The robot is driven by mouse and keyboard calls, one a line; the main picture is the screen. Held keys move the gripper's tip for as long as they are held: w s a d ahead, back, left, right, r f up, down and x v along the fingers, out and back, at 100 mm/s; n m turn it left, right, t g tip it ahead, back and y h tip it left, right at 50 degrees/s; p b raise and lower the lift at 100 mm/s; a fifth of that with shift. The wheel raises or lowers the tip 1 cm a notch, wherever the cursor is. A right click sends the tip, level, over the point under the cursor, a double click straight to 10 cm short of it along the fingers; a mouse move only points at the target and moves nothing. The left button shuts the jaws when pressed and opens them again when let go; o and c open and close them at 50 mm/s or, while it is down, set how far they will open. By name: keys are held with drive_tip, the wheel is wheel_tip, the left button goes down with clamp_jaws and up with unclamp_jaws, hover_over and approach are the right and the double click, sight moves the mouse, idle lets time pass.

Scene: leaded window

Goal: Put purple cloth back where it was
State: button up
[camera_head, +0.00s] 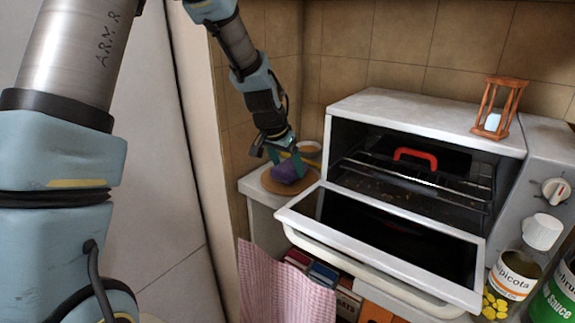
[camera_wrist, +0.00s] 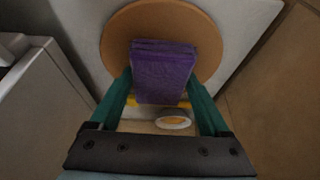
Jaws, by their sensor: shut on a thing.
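The purple cloth (camera_head: 288,172) is a small folded block at the left end of the counter, beside the oven. My gripper (camera_head: 287,160) is shut on it from above, with a teal finger on each side. In the wrist view the purple cloth (camera_wrist: 163,72) sits between the two teal fingers of my gripper (camera_wrist: 162,88). A round brown board (camera_wrist: 121,38) lies beneath the cloth. I cannot tell whether the cloth touches the board or is held just above it.
The toaster oven (camera_head: 425,110) stands to the right with its door (camera_head: 375,247) open, jutting forward. A red-handled item (camera_head: 415,155) is inside. An hourglass (camera_head: 498,108) stands on top. A small round dish (camera_head: 308,147) and something yellow lie behind the board. A checked towel (camera_head: 285,285) hangs below.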

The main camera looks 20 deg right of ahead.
drive_tip(key=shift+f, duration=0.2)
drive_tip(key=shift+f, duration=0.2)
drive_tip(key=o, duration=1.2)
drive_tip(key=shift+r, duration=0.1)
drive_tip(key=shift+c, duration=0.2)
